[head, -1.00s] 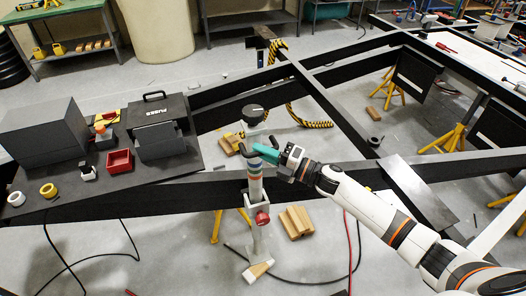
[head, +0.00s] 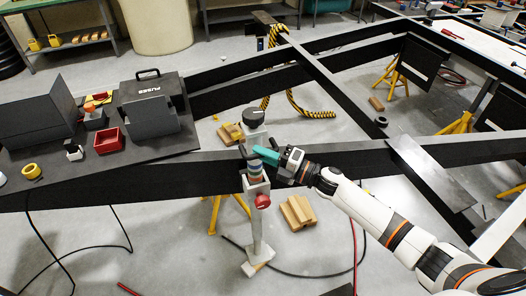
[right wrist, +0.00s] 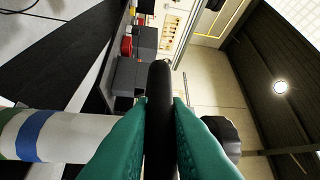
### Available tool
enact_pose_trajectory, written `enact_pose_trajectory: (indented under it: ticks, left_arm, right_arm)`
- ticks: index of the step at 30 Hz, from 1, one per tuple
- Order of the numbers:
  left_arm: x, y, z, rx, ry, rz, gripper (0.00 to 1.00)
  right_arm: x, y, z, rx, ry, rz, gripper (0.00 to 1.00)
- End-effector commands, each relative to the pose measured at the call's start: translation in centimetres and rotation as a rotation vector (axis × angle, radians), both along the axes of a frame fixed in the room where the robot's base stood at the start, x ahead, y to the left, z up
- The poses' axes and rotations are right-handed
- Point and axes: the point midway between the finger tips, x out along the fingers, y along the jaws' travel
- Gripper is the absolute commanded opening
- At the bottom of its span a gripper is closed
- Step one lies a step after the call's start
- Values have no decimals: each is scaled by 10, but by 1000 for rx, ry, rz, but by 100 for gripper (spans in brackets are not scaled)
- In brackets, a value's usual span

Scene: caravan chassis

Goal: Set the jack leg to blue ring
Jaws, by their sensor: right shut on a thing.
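The jack leg (head: 256,230) stands upright at the black chassis beam, a pale tube with coloured bands. A blue band (head: 255,165) and an orange band show just above its grey clamp (head: 256,186), which has a red knob (head: 262,201). A black round cap (head: 254,117) tops it. Its foot (head: 257,268) is low, near the floor; contact is unclear. My right gripper (head: 266,155) is shut on a black handle (right wrist: 160,110) beside the tube. The right wrist view shows the tube's blue ring (right wrist: 35,135) and a green band at its left edge. My left gripper is out of view.
A dark tabletop at left carries a grey case (head: 152,105), a red bin (head: 108,140) and a yellow roll (head: 31,171). Wooden blocks (head: 297,212), a black cable and a red hose lie on the floor right of the leg. Chassis beams surround the leg.

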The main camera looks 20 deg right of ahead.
Motion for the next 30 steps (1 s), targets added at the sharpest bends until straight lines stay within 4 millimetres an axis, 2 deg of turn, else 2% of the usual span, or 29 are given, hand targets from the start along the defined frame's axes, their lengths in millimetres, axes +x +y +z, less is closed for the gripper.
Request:
enact_pose_trajectory:
  ticks: [1,7,12,22,23,26,30]
  left_arm:
    - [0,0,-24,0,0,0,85]
    - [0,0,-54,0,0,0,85]
    - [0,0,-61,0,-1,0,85]
    - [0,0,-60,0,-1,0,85]
    - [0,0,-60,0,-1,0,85]
    - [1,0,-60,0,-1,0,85]
    - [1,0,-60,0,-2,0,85]
  right_arm:
    - [-1,0,-28,-2,6,0,0]
    - [-1,0,-62,-2,4,0,0]
    - [-1,0,-71,-2,3,1,0]
    - [0,0,-68,-1,1,0,0]
    - [0,0,-68,-1,1,0,18]
    - [0,0,-68,-1,1,0,34]
    - [0,0,-68,0,0,0,36]
